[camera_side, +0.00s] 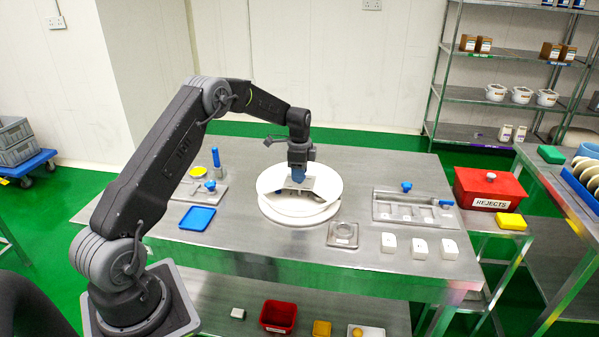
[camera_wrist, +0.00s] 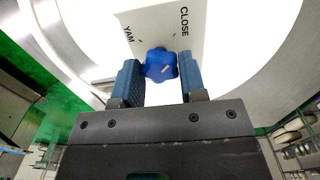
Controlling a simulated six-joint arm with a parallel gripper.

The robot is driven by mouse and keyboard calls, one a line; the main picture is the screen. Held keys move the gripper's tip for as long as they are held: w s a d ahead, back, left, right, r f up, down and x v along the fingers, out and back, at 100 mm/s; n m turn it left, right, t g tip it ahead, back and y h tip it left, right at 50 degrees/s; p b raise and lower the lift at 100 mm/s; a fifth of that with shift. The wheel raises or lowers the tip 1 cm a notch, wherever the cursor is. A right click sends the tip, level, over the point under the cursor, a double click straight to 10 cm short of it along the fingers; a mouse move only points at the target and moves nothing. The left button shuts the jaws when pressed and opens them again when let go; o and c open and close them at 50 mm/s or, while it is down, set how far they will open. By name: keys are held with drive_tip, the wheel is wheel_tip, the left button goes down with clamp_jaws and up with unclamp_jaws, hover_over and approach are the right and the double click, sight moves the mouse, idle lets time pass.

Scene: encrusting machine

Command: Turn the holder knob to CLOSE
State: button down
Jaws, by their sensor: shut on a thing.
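The holder knob (camera_wrist: 158,65) is blue and lobed, and sits on a white plate (camera_wrist: 205,20) marked YAM and CLOSE. A pale mark shows on the knob's face; I cannot tell for sure which label it points to. My gripper (camera_wrist: 159,80) is shut on the knob, with one blue finger pad on each side of it. In the side view my gripper (camera_side: 298,170) points straight down over the round white holder (camera_side: 285,213) in the middle of the table. There the knob is mostly hidden by the fingers.
A metal mould tray (camera_side: 415,212) with blue knobs, a small square plate (camera_side: 343,233) and white blocks (camera_side: 420,248) lie right. A red REJECTS box (camera_side: 489,188) stands farther right.

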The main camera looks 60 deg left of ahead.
drive_tip(key=shift+w+r, duration=0.1)
drive_tip(key=shift+r, duration=0.05)
drive_tip(key=c, duration=0.7)
unclamp_jaws()
wheel_tip(320, 180, up, 14)
drive_tip(key=shift+f, duration=0.15)
drive_tip(key=s+d+r+n+t, duration=0.1)
drive_tip(key=s+d+r+n, duration=0.1)
drive_tip(key=s+d+r, duration=0.5)
drive_tip(key=s+d+r+n+t, duration=0.2)
drive_tip(key=s+d+r, duration=0.25)
drive_tip(key=d, duration=0.45)
drive_tip(key=s+d+f+n+t, duration=0.1)
drive_tip(key=s+d, duration=0.2)
drive_tip(key=s, duration=0.3)
drive_tip(key=s+d+f+n, duration=0.1)
drive_tip(key=s+d+n, duration=0.1)
drive_tip(key=s+d, duration=0.2)
drive_tip(key=s+d+f+n+t, duration=0.1)
drive_tip(key=s+d+f+n, duration=0.1)
drive_tip(key=s, duration=0.8)
drive_tip(key=shift+d+t, duration=0.3)
drive_tip(key=shift+d, duration=0.6)
